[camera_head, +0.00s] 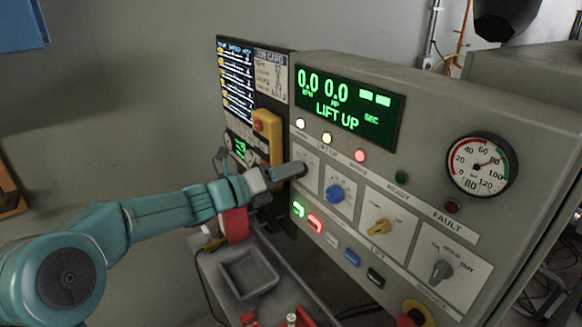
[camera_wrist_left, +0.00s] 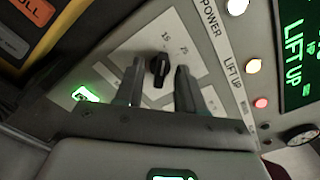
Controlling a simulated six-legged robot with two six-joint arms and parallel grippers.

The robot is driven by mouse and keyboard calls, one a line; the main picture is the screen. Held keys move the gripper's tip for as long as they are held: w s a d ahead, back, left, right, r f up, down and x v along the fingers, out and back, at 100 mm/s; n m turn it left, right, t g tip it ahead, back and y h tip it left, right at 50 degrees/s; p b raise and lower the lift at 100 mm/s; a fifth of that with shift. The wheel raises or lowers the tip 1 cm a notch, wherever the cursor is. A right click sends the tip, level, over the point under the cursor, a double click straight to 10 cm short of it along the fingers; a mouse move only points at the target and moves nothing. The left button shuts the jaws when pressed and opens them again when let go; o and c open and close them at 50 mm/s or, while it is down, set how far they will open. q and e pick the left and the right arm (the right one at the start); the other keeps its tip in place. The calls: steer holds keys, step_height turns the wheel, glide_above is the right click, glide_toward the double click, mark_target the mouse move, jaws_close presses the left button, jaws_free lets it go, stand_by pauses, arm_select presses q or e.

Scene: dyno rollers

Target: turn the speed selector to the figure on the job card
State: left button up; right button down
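The leftmost selector on the console is a black knob (camera_wrist_left: 158,69) on a pale plate with small figures; "15" and "25" seem readable above it in the left wrist view. My left gripper (camera_wrist_left: 159,68) is open, with one finger on each side of the knob and a gap showing on both sides. In the head view my left gripper (camera_head: 290,172) covers most of this dial. The job card (camera_head: 271,76) is on the dark panel left of the display; its print is too small to read. My right gripper is not in view.
The green display (camera_head: 346,106) reads "0.0 0.0" and "LIFT UP". A blue knob (camera_head: 335,193), a yellow knob (camera_head: 380,227) and a grey knob (camera_head: 442,270) sit to the right. A yellow box with a red button (camera_head: 262,126) is close beside my gripper. A grey tray (camera_head: 248,275) lies below.

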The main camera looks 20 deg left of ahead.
arm_select(q)
steer(key=shift+w+d+r, duration=0.1)
steer(key=shift+w+d, duration=0.25)
steer(key=shift+w, duration=0.1)
jaws_close()
